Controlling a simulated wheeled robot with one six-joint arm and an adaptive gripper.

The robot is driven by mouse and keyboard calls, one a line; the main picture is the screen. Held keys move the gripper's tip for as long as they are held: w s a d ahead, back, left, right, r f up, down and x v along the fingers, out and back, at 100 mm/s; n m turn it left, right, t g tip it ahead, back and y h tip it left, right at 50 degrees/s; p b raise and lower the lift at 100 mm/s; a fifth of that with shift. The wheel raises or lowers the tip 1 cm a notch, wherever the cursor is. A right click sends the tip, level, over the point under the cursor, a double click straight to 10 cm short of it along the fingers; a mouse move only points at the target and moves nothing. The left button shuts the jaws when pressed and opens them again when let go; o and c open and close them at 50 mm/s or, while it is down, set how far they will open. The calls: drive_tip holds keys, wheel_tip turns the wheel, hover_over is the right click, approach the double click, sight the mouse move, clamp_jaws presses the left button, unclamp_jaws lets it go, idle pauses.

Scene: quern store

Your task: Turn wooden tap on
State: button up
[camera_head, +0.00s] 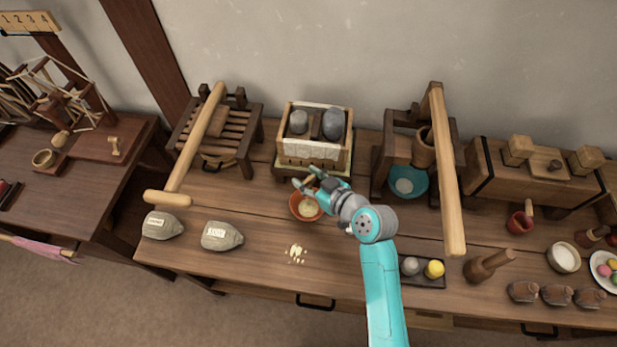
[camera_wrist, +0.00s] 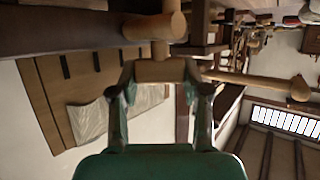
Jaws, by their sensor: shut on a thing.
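My gripper (camera_head: 309,180) is in front of the wooden box press (camera_head: 288,150), low at its front side. In the wrist view my gripper (camera_wrist: 160,82) has a finger on each side of a pale wooden piece of the wooden tap (camera_wrist: 160,70) and is shut on it. A round wooden knob (camera_wrist: 155,27) shows just above that piece. In the head view the tap is mostly hidden by my gripper. A brown bowl (camera_head: 297,212) with pale contents stands just below my gripper.
Two grey stones (camera_head: 333,123) lie on the cloth-lined press. Lever presses stand on both sides, and a long wooden beam (camera_head: 447,180) reaches forward on the right. Labelled sacks (camera_head: 221,236) and a small tray (camera_head: 423,282) lie at the front. Pale crumbs (camera_head: 295,254) lie on the bench.

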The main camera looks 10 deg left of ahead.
sight(312, 179)
drive_tip(key=n+g+y, duration=0.1)
drive_tip(key=n+g, duration=0.1)
drive_tip(key=n+g+y, duration=0.1)
drive_tip(key=n+g, duration=0.2)
drive_tip(key=shift+w+d+y, duration=0.1)
drive_tip(key=shift+y, duration=0.3)
drive_tip(key=shift+n+g, duration=1.3)
drive_tip(key=shift+g, duration=0.3)
drive_tip(key=shift+f+n+g, duration=0.1)
drive_tip(key=shift+n+g, duration=0.2)
drive_tip(key=shift+g, duration=0.1)
drive_tip(key=o, duration=1.2)
drive_tip(key=shift+c, duration=0.2)
drive_tip(key=v, duration=0.5)
drive_tip(key=shift+f, duration=0.1)
drive_tip(key=d, duration=1.2)
drive_tip(key=shift+s, duration=0.2)
